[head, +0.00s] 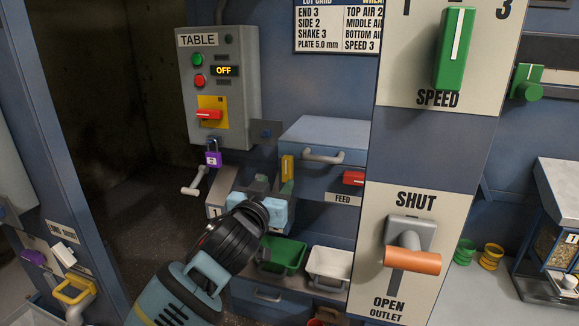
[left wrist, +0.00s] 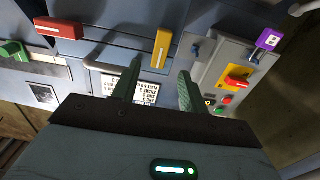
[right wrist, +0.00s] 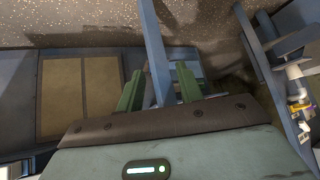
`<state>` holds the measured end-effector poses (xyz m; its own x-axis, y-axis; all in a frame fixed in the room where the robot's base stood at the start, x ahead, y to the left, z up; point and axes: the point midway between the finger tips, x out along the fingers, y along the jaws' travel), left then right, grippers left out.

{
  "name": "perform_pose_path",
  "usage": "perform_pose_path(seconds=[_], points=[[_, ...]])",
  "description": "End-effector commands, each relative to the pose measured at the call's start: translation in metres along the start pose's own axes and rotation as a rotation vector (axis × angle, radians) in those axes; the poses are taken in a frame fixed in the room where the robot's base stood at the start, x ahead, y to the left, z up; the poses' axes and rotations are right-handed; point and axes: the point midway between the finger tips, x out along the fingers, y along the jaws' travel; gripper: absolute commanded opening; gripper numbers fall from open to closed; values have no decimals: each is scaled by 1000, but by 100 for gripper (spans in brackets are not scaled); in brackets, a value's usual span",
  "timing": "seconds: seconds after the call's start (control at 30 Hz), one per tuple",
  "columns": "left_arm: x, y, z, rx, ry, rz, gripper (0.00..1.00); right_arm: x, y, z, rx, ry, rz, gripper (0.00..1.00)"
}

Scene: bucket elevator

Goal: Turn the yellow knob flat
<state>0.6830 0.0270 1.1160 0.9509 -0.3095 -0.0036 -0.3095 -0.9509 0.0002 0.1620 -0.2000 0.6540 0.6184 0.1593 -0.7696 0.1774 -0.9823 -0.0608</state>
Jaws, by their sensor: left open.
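The yellow knob (head: 287,168) is a narrow bar with a pale line. It stands upright on the blue panel in the head view, left of the drawer handle. It also shows in the left wrist view (left wrist: 161,48), beyond and between the two fingertips. My left gripper (head: 272,188) is open just in front of and below the knob; its green fingers (left wrist: 158,78) stand apart with nothing visibly held. Contact with the knob does not show. My right gripper (right wrist: 157,85) is out of the head view; its fingers are apart in the right wrist view.
A red knob (head: 353,178) is right of the yellow one. The TABLE box (head: 240,85) with a red switch, and a purple padlock (head: 213,158), are up left. The outlet lever (head: 412,260) is on the near right post. A blue beam (right wrist: 157,45) lies ahead of my right gripper.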

Motion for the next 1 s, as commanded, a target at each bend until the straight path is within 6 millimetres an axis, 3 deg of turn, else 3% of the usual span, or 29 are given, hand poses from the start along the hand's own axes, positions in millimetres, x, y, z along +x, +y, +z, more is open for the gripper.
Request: perform_pose_path(seconds=[0.33, 0.7, 1.0], points=[[13, 0, 0, 1, 1, 0, 44, -5, -3, 19, 4, -39, -5, 36], [56, 0, 0, 2, 0, -1, 44, 0, -2, 13, 3, -24, -4, 36], [75, 0, 0, 2, 0, 0, 44, 3, -2, 10, 5, -17, -3, 36]])
